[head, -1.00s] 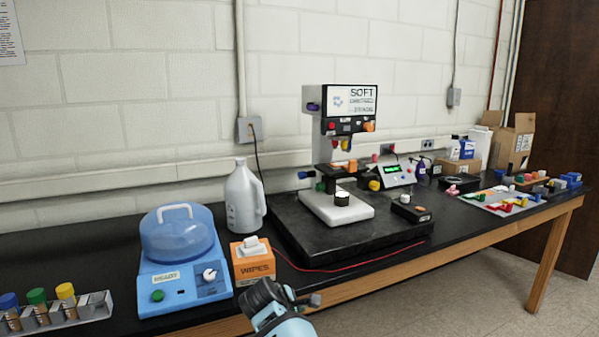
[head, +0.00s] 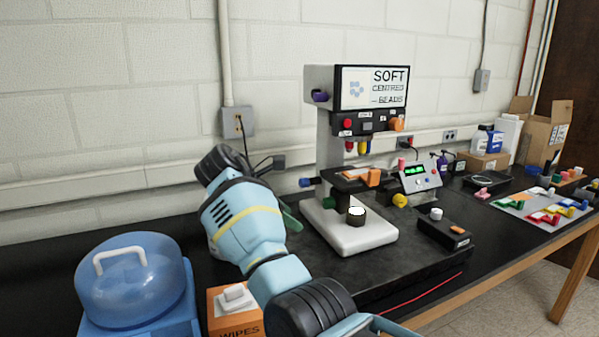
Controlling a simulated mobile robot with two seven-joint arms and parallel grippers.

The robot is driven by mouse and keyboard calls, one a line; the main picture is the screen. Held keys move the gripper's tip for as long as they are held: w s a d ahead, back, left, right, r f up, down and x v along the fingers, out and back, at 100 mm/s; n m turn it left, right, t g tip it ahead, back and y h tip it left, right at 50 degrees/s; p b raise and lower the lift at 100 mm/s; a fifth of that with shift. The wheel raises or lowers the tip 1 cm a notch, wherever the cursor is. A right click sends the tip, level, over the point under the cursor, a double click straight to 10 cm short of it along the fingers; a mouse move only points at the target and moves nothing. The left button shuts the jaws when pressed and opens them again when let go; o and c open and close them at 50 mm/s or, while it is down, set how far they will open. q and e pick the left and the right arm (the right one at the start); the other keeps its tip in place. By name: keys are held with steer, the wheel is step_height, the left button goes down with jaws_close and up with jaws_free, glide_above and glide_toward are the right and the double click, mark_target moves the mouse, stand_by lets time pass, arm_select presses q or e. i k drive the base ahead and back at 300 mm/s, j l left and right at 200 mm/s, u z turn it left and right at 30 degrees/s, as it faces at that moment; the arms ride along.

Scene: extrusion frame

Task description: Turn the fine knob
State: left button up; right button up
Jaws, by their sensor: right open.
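The white-bodied bench instrument with the "SOFT CENTRED BEADS" sign (head: 374,88) stands in the middle of the head view. Its side knobs are a purple one (head: 320,96) high on the left, a blue one (head: 306,182) at stage height, a green one (head: 328,203) lower down and a yellow one (head: 400,200) on the right. I cannot tell which is the fine knob. My right arm crosses the view left of the instrument. My left gripper is out of view.
A blue domed machine (head: 135,280) and an orange wipes box (head: 235,312) stand at the lower left. A black box (head: 444,232) sits right of the instrument base. A grey control box (head: 418,178) stands behind. My arm mostly hides the jug.

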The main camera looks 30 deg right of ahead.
mark_target(304, 182)
steer(key=i+l, duration=0.55)
steer(key=i, duration=0.3)
